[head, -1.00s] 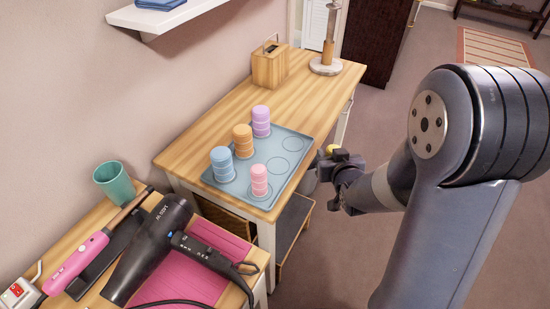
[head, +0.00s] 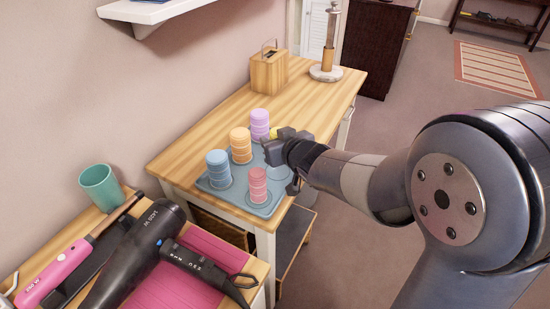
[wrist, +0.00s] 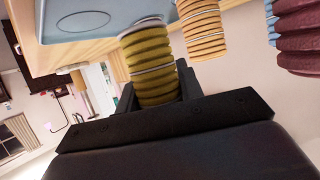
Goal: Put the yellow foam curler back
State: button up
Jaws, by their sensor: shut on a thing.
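The yellow foam curler (head: 273,132) is mostly hidden behind my gripper in the head view. My gripper (head: 284,146) is shut on it, over the far right part of the blue-grey tray (head: 238,200). In the wrist view the ribbed yellow curler (wrist: 150,65) sits between the jaws, its far end against the tray surface (wrist: 85,22) in the picture; I cannot tell whether it touches. On the tray stand a purple curler (head: 260,124), an orange curler (head: 240,145), a blue curler (head: 218,168) and a pink curler (head: 257,185), all upright.
The tray lies on a wooden table (head: 190,135). A wooden box (head: 269,72) and a round-based stand (head: 326,72) are farther back. A teal cup (head: 101,186), a hair dryer (head: 142,245) and a pink curling iron (head: 55,278) are on the nearer table. A shelf (head: 150,14) juts above.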

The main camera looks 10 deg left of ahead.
jog(key=shift+f+b, duration=1.05)
jog(key=shift+f, duration=0.95)
jog(key=shift+f, duration=0.25)
jog(key=o, duration=1)
jog(key=shift+r, duration=0.3)
jog(key=shift+p+v, duration=1.95)
jog(key=shift+v, duration=4.1)
